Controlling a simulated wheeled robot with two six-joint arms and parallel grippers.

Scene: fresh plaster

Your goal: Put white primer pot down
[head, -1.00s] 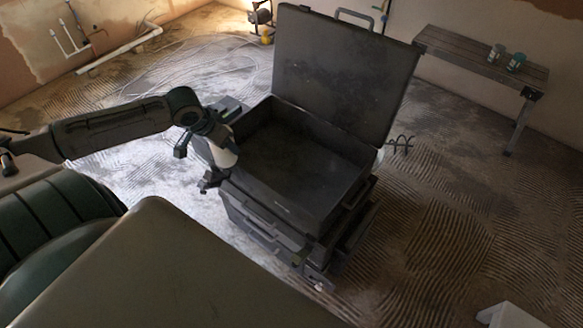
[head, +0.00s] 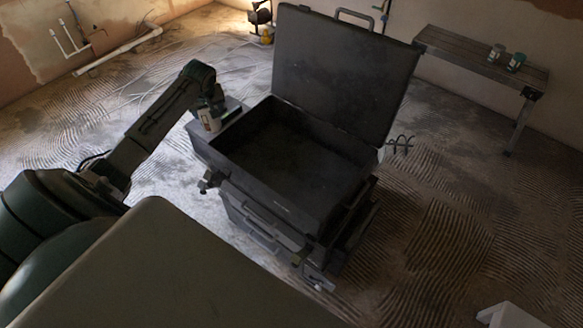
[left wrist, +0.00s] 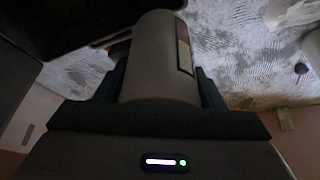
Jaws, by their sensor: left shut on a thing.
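My left gripper (head: 212,104) is shut on the white primer pot (head: 210,120), a small pale can with a coloured label. The pot is nearly upright, over or at the flat dark ledge on the left side of the open tool chest (head: 285,198). I cannot tell whether its base touches the ledge. In the left wrist view the pot (left wrist: 160,58) fills the space between the dark fingers and looks grey in shadow, its label at the right edge. My right gripper is not in view.
The chest's lid (head: 345,75) stands raised at the back and its top bin looks empty. A bench (head: 465,55) with two small jars (head: 506,58) stands at the back right. White pipe (head: 118,52) lies by the left wall. Ridged floor is open on the right.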

